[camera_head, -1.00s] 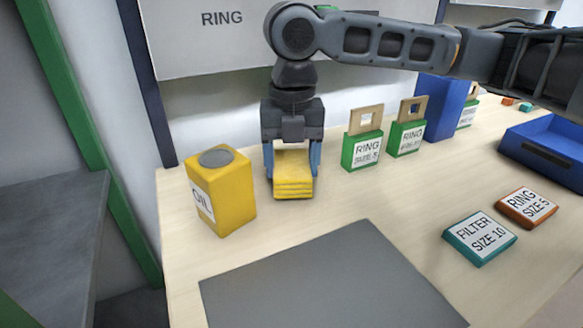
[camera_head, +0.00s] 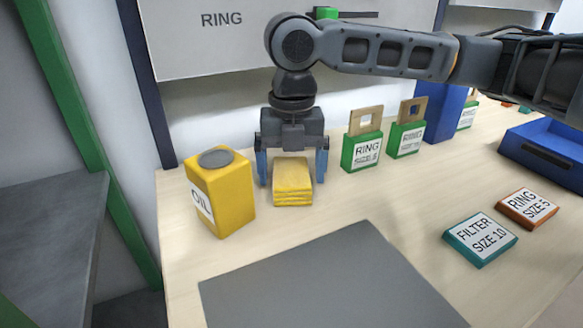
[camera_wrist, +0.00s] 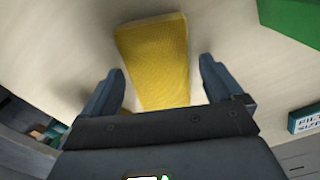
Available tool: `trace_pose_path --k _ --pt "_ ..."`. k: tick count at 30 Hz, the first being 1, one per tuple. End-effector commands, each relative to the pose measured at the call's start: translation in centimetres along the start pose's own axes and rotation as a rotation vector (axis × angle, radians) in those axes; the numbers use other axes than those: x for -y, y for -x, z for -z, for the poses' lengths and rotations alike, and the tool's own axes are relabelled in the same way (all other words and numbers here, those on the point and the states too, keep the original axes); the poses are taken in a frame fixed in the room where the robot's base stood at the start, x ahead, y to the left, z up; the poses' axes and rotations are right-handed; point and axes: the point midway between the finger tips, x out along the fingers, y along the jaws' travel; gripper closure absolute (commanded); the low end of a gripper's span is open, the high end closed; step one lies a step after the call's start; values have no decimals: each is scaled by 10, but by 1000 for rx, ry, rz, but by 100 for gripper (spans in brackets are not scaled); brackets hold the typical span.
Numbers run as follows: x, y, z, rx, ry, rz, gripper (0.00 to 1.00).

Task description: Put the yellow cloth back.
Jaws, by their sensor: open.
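The yellow cloth (camera_head: 292,184) is a folded stack lying on the wooden table, right of the oil can. My gripper (camera_head: 291,180) is open above and behind it, with its blue fingers apart on either side of the cloth's back part. In the wrist view the cloth (camera_wrist: 157,60) lies ahead of and between the open fingers (camera_wrist: 162,75), with a gap on both sides. Nothing is held.
A yellow oil can (camera_head: 222,195) stands close to the left of my gripper. Green ring boxes (camera_head: 362,152) stand to the right. A grey mat (camera_head: 325,285) lies in front. A teal filter box (camera_head: 479,240), an orange ring box (camera_head: 527,207) and a blue tray (camera_head: 545,155) are further right.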

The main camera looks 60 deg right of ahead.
Motion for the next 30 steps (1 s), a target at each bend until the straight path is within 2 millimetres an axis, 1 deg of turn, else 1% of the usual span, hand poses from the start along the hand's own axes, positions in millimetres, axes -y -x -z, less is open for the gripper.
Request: trace_pose_path --k 5,15,19,24,30 --pt "0 18 0 2 0 -1 6" --pt "-1 86 0 2 1 1 6" --pt "-1 106 0 1 0 1 6" --pt "0 120 0 0 0 3 6" --pt "0 122 0 -1 0 3 6"
